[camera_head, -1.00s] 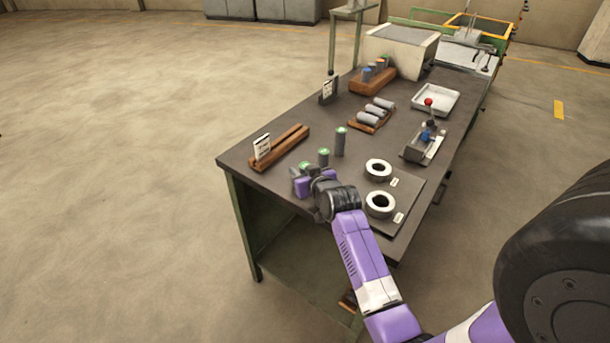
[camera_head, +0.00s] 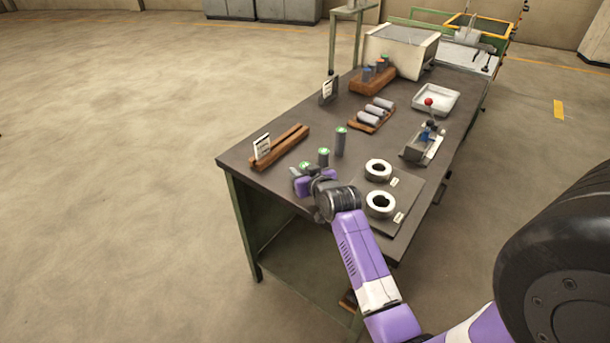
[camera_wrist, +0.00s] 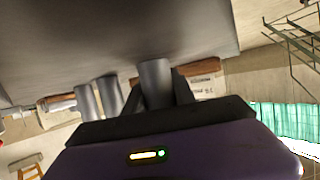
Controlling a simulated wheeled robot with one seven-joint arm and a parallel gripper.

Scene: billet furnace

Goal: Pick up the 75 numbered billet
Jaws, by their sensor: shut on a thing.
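Several grey cylindrical billets with green tops stand at the near end of the bench: a tall one (camera_head: 341,142), a shorter one (camera_head: 323,158) and one (camera_head: 304,166) at my gripper (camera_head: 302,178). In the wrist view, my gripper (camera_wrist: 158,98) is shut on a grey billet (camera_wrist: 155,75), which shows between the dark fingers. Two other billets (camera_wrist: 86,102) (camera_wrist: 110,95) show to its left there. The numbers on the billets are too small to read, so I cannot tell which is 75. The lower part of the held billet is hidden by the gripper.
On the dark bench (camera_head: 290,168) are a wooden slotted rack (camera_head: 282,146) with a sign, a cradle with lying grey cylinders (camera_head: 369,119), two white rings (camera_head: 379,169) (camera_head: 380,204), a lever device (camera_head: 424,144) and a white tray (camera_head: 435,99). A box furnace (camera_head: 400,49) stands behind.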

